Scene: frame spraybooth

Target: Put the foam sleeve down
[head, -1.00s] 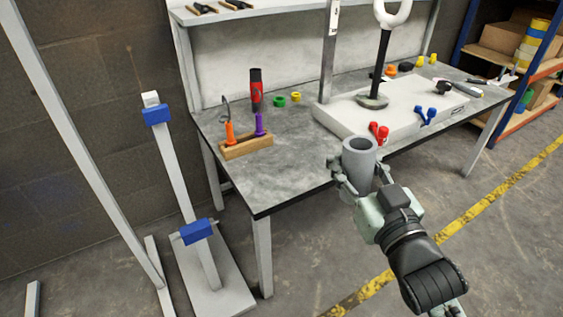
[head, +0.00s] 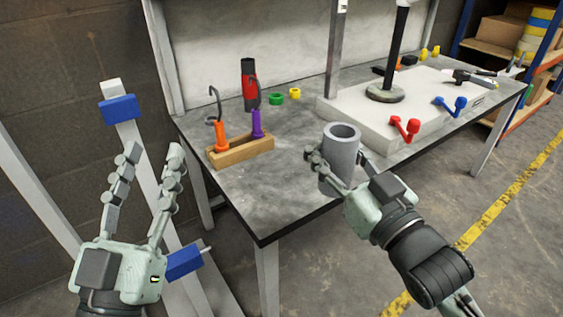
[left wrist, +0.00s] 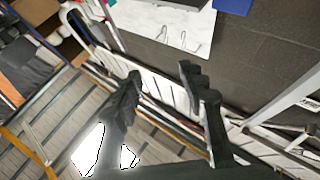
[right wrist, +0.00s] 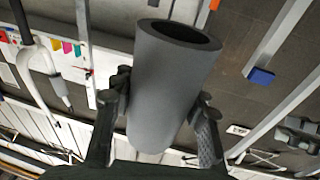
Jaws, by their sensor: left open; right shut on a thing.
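The foam sleeve (head: 340,156) is a grey hollow tube, held nearly upright with its open end up. My right gripper (head: 331,170) is shut on it, near the front edge of the workbench in the head view. The right wrist view shows the sleeve (right wrist: 170,85) between both fingers (right wrist: 160,105), its dark bore facing up. I cannot tell how far its lower end is from the bench top. My left gripper (head: 146,160) is open and empty, left of the bench and in front of the blue-clamped stand.
The grey workbench (head: 270,190) has bare room at its front left. A wooden block (head: 240,151) holds hooked tools with orange and purple handles. A white slab (head: 400,120) carries a black post, red and blue handles. A stand with blue clamps (head: 119,108) is left.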

